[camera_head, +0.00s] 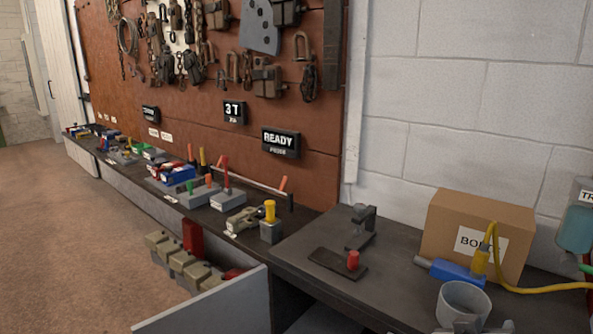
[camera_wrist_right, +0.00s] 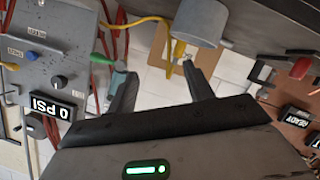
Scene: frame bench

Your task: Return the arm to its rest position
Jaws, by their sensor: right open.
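My right gripper (camera_wrist_right: 155,70) is open in the right wrist view, its two dark fingers apart with nothing between them. Only small parts of it seem to show at the bottom edge of the head view (camera_head: 475,328), close to a grey cylinder (camera_head: 464,299). The cylinder also shows beyond the fingers in the wrist view (camera_wrist_right: 199,22); I cannot tell whether they touch. My left gripper is in neither view. The rest of the right arm is out of sight.
A cardboard box (camera_head: 450,212) stands against the wall, with a blue tool (camera_head: 457,272) and yellow hose (camera_head: 540,290) before it. A grey panel reading 0 PSI (camera_wrist_right: 50,65) is in the wrist view.

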